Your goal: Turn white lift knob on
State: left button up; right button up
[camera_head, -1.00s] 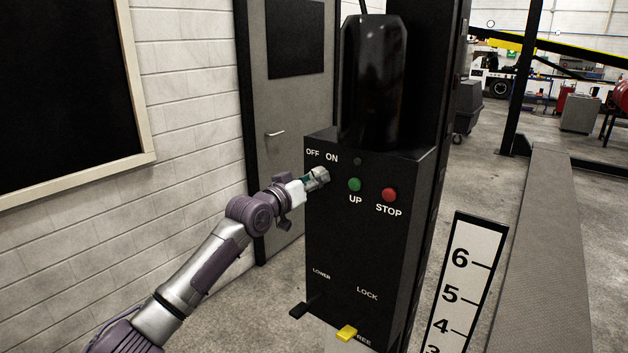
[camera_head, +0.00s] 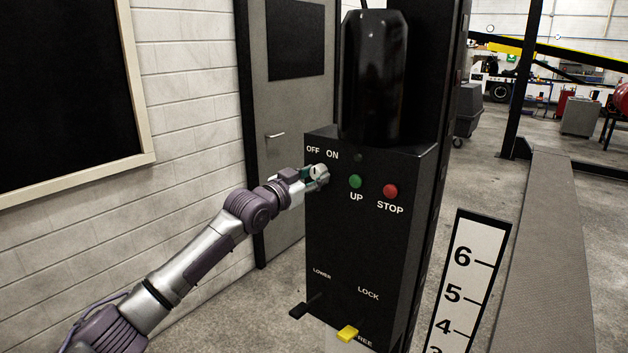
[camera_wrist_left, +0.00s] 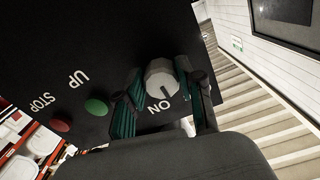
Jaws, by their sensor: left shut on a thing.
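The white lift knob (camera_wrist_left: 161,80) is on the front of the black control box (camera_head: 345,235), below the OFF and ON labels. In the left wrist view the knob sits between the two fingers, and its dark pointer line is toward the ON label (camera_wrist_left: 160,106). My left gripper (camera_head: 316,177) is shut on the knob, and it also shows in the left wrist view (camera_wrist_left: 162,92). In the head view the gripper partly hides the knob. My right gripper is not in view.
A green UP button (camera_head: 355,181) and a red STOP button (camera_head: 390,191) are right of the knob. A yellow lever (camera_head: 347,333) and a black lever (camera_head: 303,309) stick out low on the box. A grey door (camera_head: 285,110) stands behind.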

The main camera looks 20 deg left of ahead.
pick_arm(q)
jog(key=m, duration=0.2)
jog(key=shift+a+m+p, duration=0.1)
jog(key=shift+m+p, duration=0.2)
jog(key=shift+m, duration=0.1)
jog(key=shift+m+p, duration=0.65)
jog(key=shift+m, duration=0.95)
jog(key=o, duration=1.1)
jog(key=shift+o, duration=0.2)
jog(key=shift+a, duration=0.1)
jog(key=v, duration=1.2)
